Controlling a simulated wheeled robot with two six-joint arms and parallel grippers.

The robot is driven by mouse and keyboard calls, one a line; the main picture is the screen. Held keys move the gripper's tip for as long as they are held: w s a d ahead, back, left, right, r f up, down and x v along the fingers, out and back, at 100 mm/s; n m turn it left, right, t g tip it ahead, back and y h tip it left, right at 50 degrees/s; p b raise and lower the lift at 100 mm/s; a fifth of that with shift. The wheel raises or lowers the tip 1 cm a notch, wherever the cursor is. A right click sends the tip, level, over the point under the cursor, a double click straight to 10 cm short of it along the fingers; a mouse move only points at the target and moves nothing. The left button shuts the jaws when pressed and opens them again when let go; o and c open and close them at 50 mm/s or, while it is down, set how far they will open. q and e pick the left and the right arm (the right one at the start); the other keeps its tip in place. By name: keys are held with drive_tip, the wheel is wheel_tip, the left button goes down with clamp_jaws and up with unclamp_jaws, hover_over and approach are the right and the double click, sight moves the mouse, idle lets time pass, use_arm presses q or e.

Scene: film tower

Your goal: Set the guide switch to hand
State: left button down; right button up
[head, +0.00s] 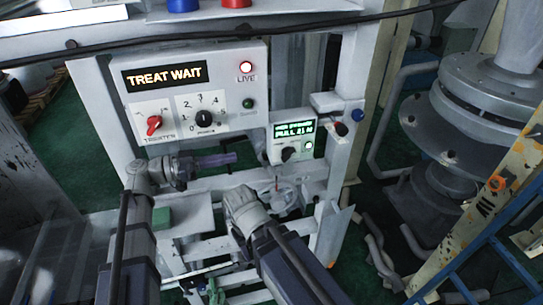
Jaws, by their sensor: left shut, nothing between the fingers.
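A small white box (292,141) with a green-lit display and a black knob (289,154) is fixed at the right end of the frame. Its small lettering is too blurred to read surely, and I cannot tell whether this knob is the guide switch or which way it is set. My left gripper (234,158) points right, below the large panel and left of the small box. It is shut and empty, with a gap to the knob. My right arm (248,212) reaches up below the box; its fingers cannot be made out clearly.
A dark cable crosses above. Grey machinery (490,85) and a yellow post (497,184) stand right.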

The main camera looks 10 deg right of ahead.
use_arm(q)
approach(286, 156)
drive_tip(key=d+r, duration=0.3)
drive_tip(key=shift+d+f+b, duration=1.45)
